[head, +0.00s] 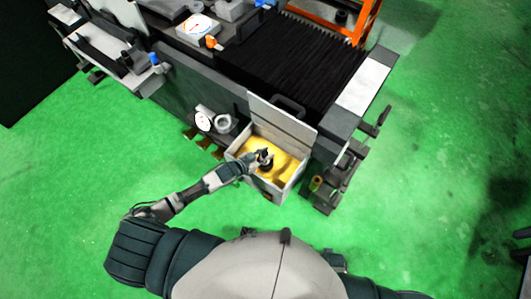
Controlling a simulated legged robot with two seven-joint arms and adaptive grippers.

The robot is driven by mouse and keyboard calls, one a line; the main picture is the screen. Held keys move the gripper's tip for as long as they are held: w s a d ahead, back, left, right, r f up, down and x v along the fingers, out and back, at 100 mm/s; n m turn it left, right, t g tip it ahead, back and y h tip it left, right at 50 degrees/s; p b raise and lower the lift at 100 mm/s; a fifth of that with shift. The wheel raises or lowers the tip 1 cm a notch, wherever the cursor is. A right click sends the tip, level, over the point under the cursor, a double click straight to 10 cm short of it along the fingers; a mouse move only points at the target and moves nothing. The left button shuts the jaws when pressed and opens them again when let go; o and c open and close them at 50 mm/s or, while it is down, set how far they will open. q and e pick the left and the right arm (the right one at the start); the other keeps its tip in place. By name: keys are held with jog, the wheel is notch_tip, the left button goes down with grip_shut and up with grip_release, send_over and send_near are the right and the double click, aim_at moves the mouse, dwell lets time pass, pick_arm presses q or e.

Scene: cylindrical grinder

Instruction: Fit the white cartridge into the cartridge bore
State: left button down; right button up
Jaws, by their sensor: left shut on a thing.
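My left gripper (265,161) reaches into an open grey box with a yellow lining (288,166). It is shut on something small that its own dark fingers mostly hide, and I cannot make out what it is. I cannot pick out the white cartridge or the cartridge bore for certain in the head view. My right gripper is not in view; only part of my right arm shows at the bottom edge.
The box's raised lid (281,121) with a dark handle stands behind my left gripper. Green floor (425,190) is clear at right.

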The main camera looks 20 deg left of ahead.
pick_arm(q)
jog(key=shift+f+b, duration=0.8)
jog(key=shift+f, duration=0.4)
jog(key=c, duration=0.8)
grip_release()
jog(key=v, duration=1.2)
jog(key=shift+a, duration=0.1)
